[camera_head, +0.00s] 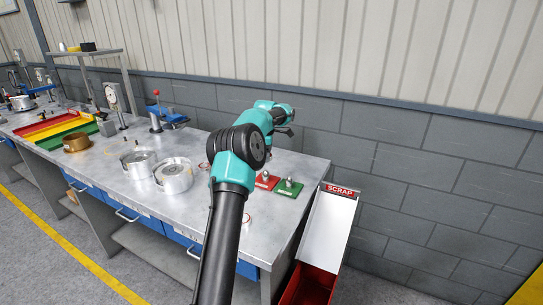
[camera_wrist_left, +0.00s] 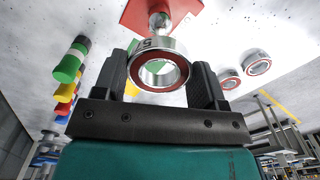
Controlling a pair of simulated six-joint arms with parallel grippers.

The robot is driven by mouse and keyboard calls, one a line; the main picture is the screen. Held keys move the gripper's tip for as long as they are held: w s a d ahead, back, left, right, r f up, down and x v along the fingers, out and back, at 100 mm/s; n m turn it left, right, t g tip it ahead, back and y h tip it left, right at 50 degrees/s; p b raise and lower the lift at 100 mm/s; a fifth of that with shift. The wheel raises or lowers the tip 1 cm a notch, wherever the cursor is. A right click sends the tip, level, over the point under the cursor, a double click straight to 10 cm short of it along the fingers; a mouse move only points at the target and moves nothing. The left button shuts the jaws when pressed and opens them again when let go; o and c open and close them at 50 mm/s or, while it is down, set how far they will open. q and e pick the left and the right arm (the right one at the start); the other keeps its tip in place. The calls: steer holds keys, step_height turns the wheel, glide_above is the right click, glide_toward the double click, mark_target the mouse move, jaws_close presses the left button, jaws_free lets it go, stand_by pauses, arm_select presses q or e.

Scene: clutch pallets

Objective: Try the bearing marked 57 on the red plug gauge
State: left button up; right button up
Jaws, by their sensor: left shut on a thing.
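My left gripper (camera_wrist_left: 161,74) is shut on a silver bearing (camera_wrist_left: 160,66) with a red-brown ring around its open bore. A dark mark starting with 5 shows on its outer rim; the rest is not readable. The red plug gauge, a red plate (camera_wrist_left: 176,10) with a shiny metal plug (camera_wrist_left: 159,20), lies just beyond the bearing in the left wrist view. The bearing looks apart from the plug. In the head view the red plate (camera_head: 265,181) is partly hidden by my arm, and the held bearing is not clearly visible. My right gripper is not in view.
A green plug gauge (camera_head: 288,187) stands right of the red one. Two loose bearings (camera_wrist_left: 228,78) (camera_wrist_left: 257,63) lie on the bench (camera_head: 135,190). A SCRAP chute (camera_head: 325,232) borders the right end.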

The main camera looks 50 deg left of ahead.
mark_target(266, 171)
arm_select(q)
steer(key=shift+f, duration=0.1)
steer(key=shift+f, duration=2.65)
steer(key=shift+f, duration=0.45)
stand_by(0.5)
steer(key=o, duration=1.2)
steer(key=shift+c, duration=0.2)
steer(key=shift+o, duration=0.3)
steer(key=shift+r, duration=0.1)
step_height(266, 171, up, 9)
stand_by(0.7)
